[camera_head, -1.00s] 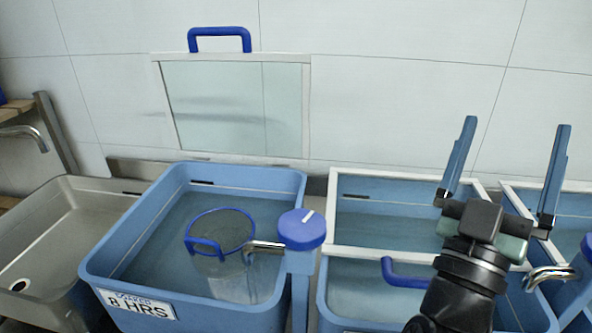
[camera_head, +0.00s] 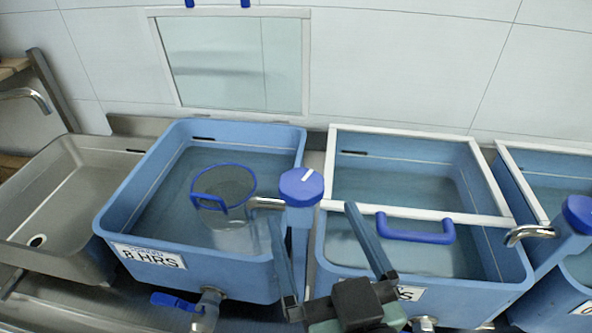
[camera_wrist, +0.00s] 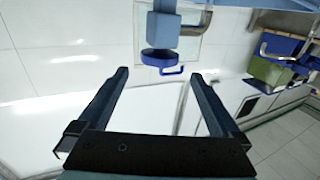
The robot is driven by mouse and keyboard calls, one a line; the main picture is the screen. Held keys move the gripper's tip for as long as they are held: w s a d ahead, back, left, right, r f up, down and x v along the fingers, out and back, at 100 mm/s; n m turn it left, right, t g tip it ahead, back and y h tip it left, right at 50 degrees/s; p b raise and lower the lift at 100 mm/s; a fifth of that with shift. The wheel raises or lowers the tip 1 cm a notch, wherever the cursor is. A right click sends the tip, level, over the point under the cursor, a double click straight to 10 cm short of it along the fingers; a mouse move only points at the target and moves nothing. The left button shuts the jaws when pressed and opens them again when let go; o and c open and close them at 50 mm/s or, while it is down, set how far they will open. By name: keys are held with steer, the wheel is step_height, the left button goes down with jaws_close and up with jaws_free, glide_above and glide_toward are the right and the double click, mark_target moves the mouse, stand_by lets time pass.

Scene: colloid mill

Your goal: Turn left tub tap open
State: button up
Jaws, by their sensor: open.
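The left blue tub (camera_head: 110,215), labelled 8 HRS, holds water and a blue-rimmed mesh basket (camera_head: 225,187). A metal tap (camera_head: 208,303) with a blue lever (camera_head: 172,301) sits low on its front; the lever points left. At its right side a blue post carries a round blue knob (camera_head: 301,185) with a white mark, and a metal spout (camera_head: 265,204) points left over the water. My gripper (camera_head: 313,212) is open and empty, partly covering the post. In the wrist view my open gripper (camera_wrist: 158,73) has a dark blue part (camera_wrist: 160,57) beyond its fingertips.
A second tub (camera_head: 480,262) with a white-framed lid and blue handle (camera_head: 415,228) stands to the right, a third beyond it. A steel sink (camera_head: 75,190) is at left. A framed glass panel (camera_head: 235,62) stands upright behind the left tub.

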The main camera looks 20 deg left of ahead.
mark_target(297, 169)
steer(key=p+x, duration=0.3)
steer(key=x, duration=0.7)
steer(key=shift+w+a, duration=0.2)
steer(key=shift+w, duration=0.15)
steer(key=c, duration=1.3)
steer(key=shift+f+b, duration=0.1)
steer(key=shift+b, duration=0.3)
